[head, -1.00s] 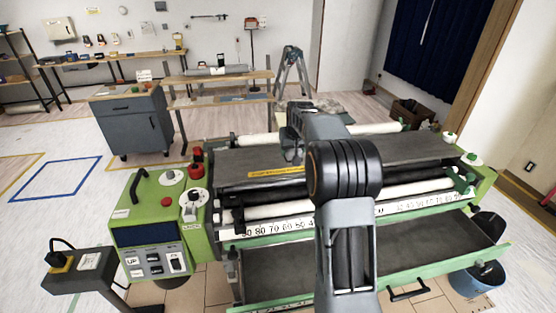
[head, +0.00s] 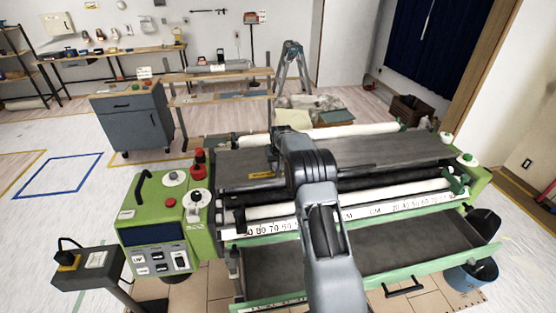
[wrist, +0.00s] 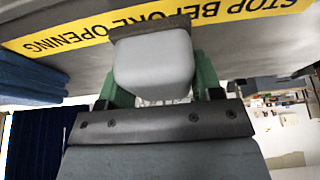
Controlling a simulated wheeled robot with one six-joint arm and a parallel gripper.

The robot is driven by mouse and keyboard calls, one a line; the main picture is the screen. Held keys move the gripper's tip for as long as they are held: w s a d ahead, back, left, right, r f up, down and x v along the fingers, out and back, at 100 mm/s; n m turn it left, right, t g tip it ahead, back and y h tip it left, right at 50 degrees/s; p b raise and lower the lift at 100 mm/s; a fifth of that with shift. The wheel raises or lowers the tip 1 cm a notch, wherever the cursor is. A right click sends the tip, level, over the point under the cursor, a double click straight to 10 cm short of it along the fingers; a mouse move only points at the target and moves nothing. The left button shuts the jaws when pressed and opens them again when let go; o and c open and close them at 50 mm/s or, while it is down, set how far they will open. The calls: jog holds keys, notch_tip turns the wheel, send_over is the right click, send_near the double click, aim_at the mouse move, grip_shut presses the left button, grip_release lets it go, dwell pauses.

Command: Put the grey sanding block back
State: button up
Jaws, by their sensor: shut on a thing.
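In the wrist view my gripper (wrist: 157,82) is shut on the grey sanding block (wrist: 153,68), with a green finger on each side. The block is pale grey with rounded edges and a thin brown layer along its far face. That face is close to a dark grey surface and its yellow label reading "STOP BEFORE OPENING"; I cannot tell whether they touch. In the head view the yellow label (head: 265,175) lies on the machine's dark top (head: 370,151), beside my wrist. My arm hides the block and fingers there.
The green control box (head: 165,215) with red and white knobs stands left of my arm. White rollers (head: 350,132) run along the machine. An open grey tray (head: 400,240) is at the front. Blue stacked material (wrist: 30,80) is at the wrist view's left.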

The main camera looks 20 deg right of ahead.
jog(key=shift+f, duration=0.25)
jog(key=shift+f+b, duration=0.15)
jog(key=shift+b, duration=0.15)
jog(key=o, duration=0.9)
jog(key=shift+o, duration=0.2)
